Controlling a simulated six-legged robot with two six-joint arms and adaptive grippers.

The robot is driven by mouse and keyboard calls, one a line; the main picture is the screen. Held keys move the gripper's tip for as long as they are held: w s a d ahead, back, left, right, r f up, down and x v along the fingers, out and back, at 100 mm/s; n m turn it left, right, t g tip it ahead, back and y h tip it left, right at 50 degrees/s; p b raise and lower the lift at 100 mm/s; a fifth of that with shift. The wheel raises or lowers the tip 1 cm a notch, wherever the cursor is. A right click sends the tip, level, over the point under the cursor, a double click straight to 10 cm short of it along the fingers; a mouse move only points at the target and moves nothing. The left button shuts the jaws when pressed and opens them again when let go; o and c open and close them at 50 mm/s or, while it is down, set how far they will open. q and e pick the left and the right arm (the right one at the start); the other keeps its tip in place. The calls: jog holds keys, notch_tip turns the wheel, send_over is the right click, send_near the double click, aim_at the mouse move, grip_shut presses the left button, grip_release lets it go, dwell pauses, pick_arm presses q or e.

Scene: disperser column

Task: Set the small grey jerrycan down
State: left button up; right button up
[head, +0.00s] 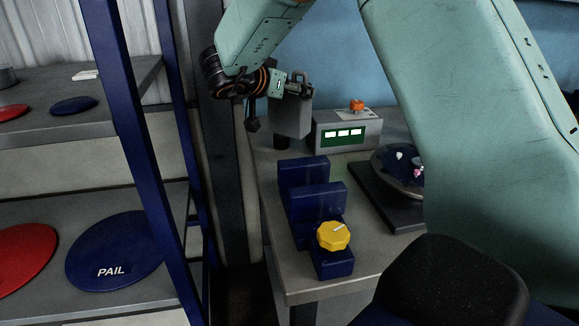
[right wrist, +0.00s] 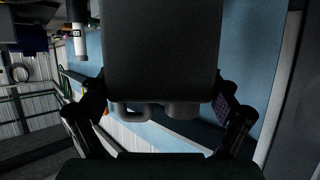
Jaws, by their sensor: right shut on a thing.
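The small grey jerrycan (head: 290,119) hangs upright below my right gripper (head: 297,84) in the head view, over the back left part of the grey bench (head: 350,277). The gripper is shut at its top, by the handle. Whether its base touches anything beneath is unclear. In the right wrist view the jerrycan (right wrist: 160,50) fills the upper middle as a dark block, with its handle and cap at the lower edge between the fingers. My left gripper is not in view.
A grey box with a green display (head: 347,135) stands right of the jerrycan. Blue stepped blocks with a yellow knob (head: 333,235) stand nearer the front. A round pan (head: 385,160) sits at right. Left, a shelf (head: 125,80) holds red and blue discs, one marked PAIL (head: 110,245).

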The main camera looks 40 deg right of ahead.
aim_at(284, 129)
jog(key=shift+w+d+f, duration=0.3)
jog(key=shift+d+f, duration=0.25)
jog(key=shift+f, duration=0.3)
jog(key=f, duration=0.1)
jog(key=s+a+f+b, duration=0.1)
jog(key=f, duration=0.1)
jog(key=shift+s+a+f, duration=0.1)
jog(key=shift+s, duration=0.05)
jog(key=shift+a+f+b, duration=0.1)
jog(key=shift+f+b, duration=0.25)
jog(key=shift+f, duration=0.05)
jog(key=f, duration=0.2)
jog(key=d+f+b, duration=0.1)
jog(key=f, duration=0.1)
jog(key=shift+w+f, duration=0.1)
jog(key=shift+w, duration=0.2)
jog(key=shift+s+a+f, duration=0.15)
jog(key=shift+a, duration=0.2)
jog(key=o, duration=1.4)
jog(key=shift+w+d+f, duration=0.2)
jog(key=shift+d, duration=0.1)
jog(key=shift+s+a+r, duration=0.2)
jog(key=shift+a+r, duration=0.05)
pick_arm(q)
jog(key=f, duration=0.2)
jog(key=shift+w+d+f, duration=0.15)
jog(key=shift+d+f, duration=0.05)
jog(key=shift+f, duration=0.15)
pick_arm(e)
jog(key=shift+w, duration=0.15)
